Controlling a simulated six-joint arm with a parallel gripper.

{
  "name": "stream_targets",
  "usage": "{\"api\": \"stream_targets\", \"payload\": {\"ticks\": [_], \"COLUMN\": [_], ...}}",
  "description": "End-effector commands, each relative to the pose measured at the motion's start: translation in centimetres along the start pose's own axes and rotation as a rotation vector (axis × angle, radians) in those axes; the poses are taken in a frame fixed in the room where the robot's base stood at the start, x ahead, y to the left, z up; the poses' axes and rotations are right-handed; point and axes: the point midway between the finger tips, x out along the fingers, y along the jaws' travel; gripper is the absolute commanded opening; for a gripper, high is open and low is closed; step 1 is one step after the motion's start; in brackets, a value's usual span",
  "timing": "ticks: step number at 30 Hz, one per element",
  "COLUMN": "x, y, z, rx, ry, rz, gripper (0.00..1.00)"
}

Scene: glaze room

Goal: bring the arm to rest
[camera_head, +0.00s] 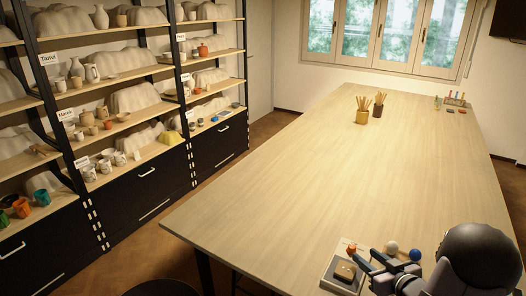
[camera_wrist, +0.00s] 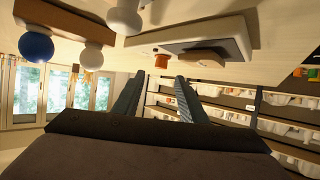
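My gripper (camera_head: 366,262) is at the near right end of the long wooden table (camera_head: 330,170). In the wrist view my gripper (camera_wrist: 160,82) has its two dark fingers apart, with nothing between them. A pale tray (camera_head: 336,284) with a darker inner surface lies just left of the gripper in the head view, with a small brown block (camera_head: 345,270) on it. The tray (camera_wrist: 150,42) and block (camera_wrist: 205,58) also show beyond the fingertips in the wrist view.
A white ball (camera_head: 391,247), a blue ball (camera_head: 415,254) and a small orange-red item (camera_head: 351,248) are close to the gripper. Tool cups (camera_head: 362,116) stand far back. Pottery shelves (camera_head: 120,75) line the left wall. The table's middle is clear.

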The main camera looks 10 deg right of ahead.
Motion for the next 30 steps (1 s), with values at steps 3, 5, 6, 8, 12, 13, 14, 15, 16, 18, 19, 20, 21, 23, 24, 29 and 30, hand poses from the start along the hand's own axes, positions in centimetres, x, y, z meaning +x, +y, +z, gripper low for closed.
{"api": "stream_targets", "payload": {"ticks": [3, 5, 6, 8, 12, 13, 14, 15, 16, 18, 19, 20, 21, 23, 24, 29, 30], "x": [0.6, 0.9, 1.0, 1.0, -0.4, -1.0, -1.6, -2.5, -3.4, -5.5, -6.5, -7.6, -9.1, -11.4, -12.8, -17.5, -18.3], "y": [-0.7, -1.3, -1.7, -2.8, -6.2, -7.2, -8.2, -9.6, -10.8, -13.7, -15.1, -16.4, -18.2, -20.7, -22.3, -26.8, -27.5], "z": [-1.6, -2.3, -2.9, -3.7, -5.0, -5.2, -5.2, -5.3, -5.3, -5.2, -5.2, -5.0, -4.8, -4.5, -4.2, -3.4, -3.3], "rx": [-0.031, -0.048, -0.057, -0.072, -0.082, -0.08, -0.078, -0.073, -0.068, -0.055, -0.05, -0.044, -0.036, -0.024, -0.019, -0.002, 0.0], "ry": [-0.068, -0.12, -0.16, -0.225, -0.399, -0.438, -0.478, -0.532, -0.573, -0.668, -0.709, -0.75, -0.805, -0.882, -0.929, -1.071, -1.094], "rz": [0.039, 0.069, 0.092, 0.124, 0.186, 0.195, 0.2, 0.205, 0.205, 0.196, 0.188, 0.178, 0.161, 0.131, 0.109, 0.031, 0.017], "gripper": [0.38, 0.38, 0.38, 0.38, 0.38, 0.38, 0.38, 0.38, 0.38, 0.38, 0.38, 0.38, 0.38, 0.38, 0.38, 0.38, 0.38]}}
